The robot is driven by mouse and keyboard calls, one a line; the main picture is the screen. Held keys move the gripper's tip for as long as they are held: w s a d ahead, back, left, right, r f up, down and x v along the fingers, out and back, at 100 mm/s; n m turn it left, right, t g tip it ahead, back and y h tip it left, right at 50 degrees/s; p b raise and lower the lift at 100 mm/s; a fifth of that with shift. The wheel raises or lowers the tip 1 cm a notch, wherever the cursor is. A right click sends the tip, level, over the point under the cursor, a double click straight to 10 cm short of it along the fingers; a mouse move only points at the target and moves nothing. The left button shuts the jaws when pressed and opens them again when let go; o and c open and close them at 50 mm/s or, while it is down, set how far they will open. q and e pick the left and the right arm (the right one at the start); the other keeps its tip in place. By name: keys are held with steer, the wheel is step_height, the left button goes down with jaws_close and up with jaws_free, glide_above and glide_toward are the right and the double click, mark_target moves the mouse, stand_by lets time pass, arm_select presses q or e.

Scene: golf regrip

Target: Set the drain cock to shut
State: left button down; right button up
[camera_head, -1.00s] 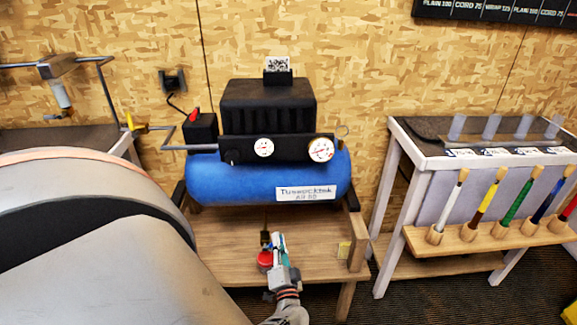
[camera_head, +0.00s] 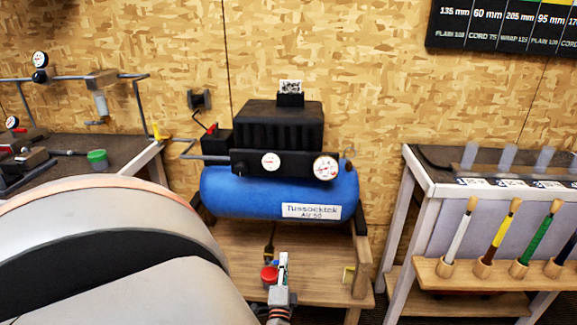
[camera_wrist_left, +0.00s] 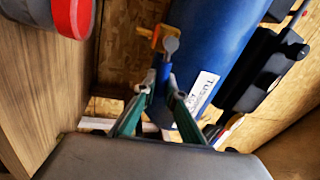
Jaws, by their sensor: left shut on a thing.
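The drain cock (camera_head: 269,252) hangs under the blue compressor tank (camera_head: 240,190), a small dark and yellowish fitting above the wooden shelf. In the left wrist view it shows a yellow-orange part (camera_wrist_left: 149,36) and a grey rounded end beside the tank. My left gripper (camera_head: 283,262) is below the tank at the cock. In the left wrist view its green fingers (camera_wrist_left: 163,84) close in on the lower part of the cock; the exact contact and the lever's angle are hard to make out. My right gripper is not in view.
A red round object (camera_head: 269,273) sits close left of the left gripper, above the wooden shelf (camera_head: 325,280). A rack of coloured grips (camera_head: 480,271) stands right; a dark bench (camera_head: 120,150) stands left.

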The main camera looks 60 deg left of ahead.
arm_select(q)
steer(key=shift+f+m+b, duration=0.3)
steer(key=shift+f+m, duration=0.1)
steer(key=shift+m, duration=0.3)
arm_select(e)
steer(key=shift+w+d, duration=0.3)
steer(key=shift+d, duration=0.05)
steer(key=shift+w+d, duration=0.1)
arm_select(q)
steer(key=c, duration=2.1)
jaws_free()
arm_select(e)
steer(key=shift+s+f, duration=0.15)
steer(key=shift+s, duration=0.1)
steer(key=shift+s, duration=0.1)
